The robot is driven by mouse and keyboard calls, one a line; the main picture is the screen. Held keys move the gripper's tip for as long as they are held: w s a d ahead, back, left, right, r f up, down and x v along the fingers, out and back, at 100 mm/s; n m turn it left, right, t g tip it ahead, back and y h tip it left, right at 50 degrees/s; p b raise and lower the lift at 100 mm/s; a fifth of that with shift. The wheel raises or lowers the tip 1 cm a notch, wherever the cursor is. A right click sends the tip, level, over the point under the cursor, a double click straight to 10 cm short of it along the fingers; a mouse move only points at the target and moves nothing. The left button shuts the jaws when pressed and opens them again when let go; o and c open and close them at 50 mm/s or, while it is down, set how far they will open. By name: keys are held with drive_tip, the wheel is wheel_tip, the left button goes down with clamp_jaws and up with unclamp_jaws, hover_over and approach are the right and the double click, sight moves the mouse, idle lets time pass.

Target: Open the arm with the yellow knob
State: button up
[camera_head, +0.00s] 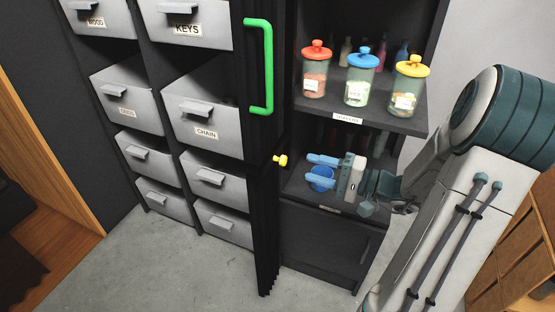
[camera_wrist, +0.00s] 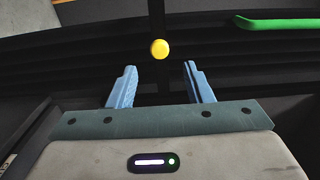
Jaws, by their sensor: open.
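The small yellow knob (camera_head: 281,160) sits on the edge of a dark ribbed panel, below the green handle (camera_head: 268,68). In the wrist view the yellow knob (camera_wrist: 159,49) is ahead of my gripper, between the lines of its two fingers but beyond their tips. My gripper (camera_head: 312,168), with blue fingers, is open and empty, to the right of the knob in the head view. It also shows in the wrist view (camera_wrist: 160,72). The green handle shows at upper right there. The knob is apart from the fingers.
Grey drawers (camera_head: 205,115) with labels stand left of the panel. A dark shelf (camera_head: 400,121) at right holds jars with red (camera_head: 317,52), blue (camera_head: 362,62) and yellow (camera_head: 411,69) lids. Grey floor lies below.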

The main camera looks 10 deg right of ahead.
sight(286, 161)
drive_tip(key=x, duration=1)
drive_tip(key=shift+w+a+b, duration=0.15)
drive_tip(key=shift+a+b, duration=0.1)
drive_tip(key=shift+b, duration=0.05)
clamp_jaws()
